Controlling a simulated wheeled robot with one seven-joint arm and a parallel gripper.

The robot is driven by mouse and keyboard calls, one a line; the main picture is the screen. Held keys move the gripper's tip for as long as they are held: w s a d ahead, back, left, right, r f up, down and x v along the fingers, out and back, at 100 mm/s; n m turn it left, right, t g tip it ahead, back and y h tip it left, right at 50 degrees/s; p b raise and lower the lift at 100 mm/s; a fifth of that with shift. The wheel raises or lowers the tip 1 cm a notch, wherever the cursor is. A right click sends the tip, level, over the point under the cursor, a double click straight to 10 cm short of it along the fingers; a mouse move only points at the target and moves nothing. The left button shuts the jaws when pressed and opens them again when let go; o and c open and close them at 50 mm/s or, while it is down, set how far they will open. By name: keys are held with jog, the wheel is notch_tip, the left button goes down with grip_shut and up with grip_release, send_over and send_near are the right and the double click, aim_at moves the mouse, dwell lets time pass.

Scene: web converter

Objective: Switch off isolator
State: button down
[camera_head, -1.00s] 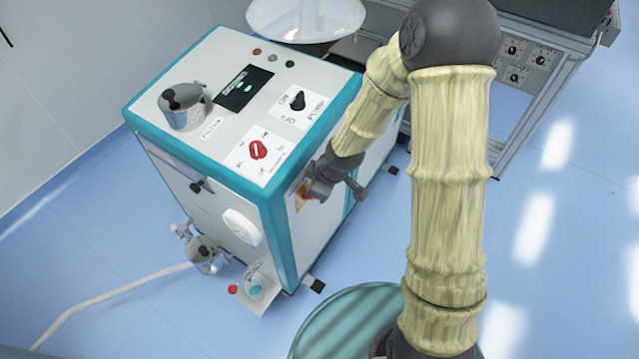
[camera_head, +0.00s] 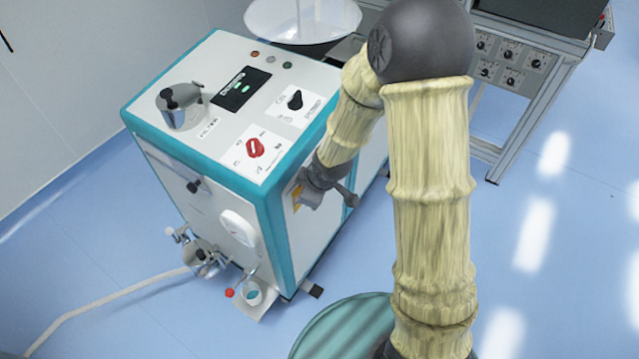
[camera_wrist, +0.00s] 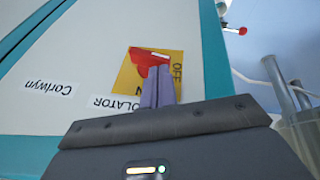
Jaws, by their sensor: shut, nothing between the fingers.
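The isolator is a red rotary handle (camera_wrist: 150,58) on a yellow plate (camera_wrist: 134,80) on the side of the white and teal machine. In the wrist view the plate reads "OFF" on its right part, and a label below reads "ISOLATOR", partly covered. My gripper (camera_wrist: 159,70) is shut, its two fingertips together at the lower right of the red handle, overlapping it in the picture. I cannot tell whether they touch it. In the head view my gripper (camera_head: 308,200) is at the machine's side, beside a bit of the yellow plate (camera_head: 296,192); the red handle is hidden there.
The machine's top (camera_head: 215,70) carries a red knob (camera_head: 255,148), a black knob (camera_head: 295,100) and a metal pot (camera_head: 181,108). A gauge and valves sit on its front. A bench with control knobs (camera_head: 510,65) stands at the back right. Floor at right is clear.

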jog(key=shift+w+d+r+p, duration=0.1)
jog(key=shift+w+r+p, duration=0.05)
jog(key=shift+r+p, duration=0.65)
jog(key=shift+w, duration=0.15)
jog(key=shift+d+r, duration=0.1)
jog(key=shift+r, duration=0.1)
jog(key=shift+r+p, duration=0.65)
jog(key=shift+p, duration=0.15)
jog(key=r+p, duration=0.2)
jog(key=shift+w+r+p, duration=0.25)
jog(key=shift+r+p, duration=0.1)
jog(key=s+r, duration=0.5)
jog(key=s, duration=0.2)
jog(key=shift+s+a+r, duration=0.25)
jog(key=shift+a+r, duration=0.15)
jog(key=shift+a, duration=0.05)
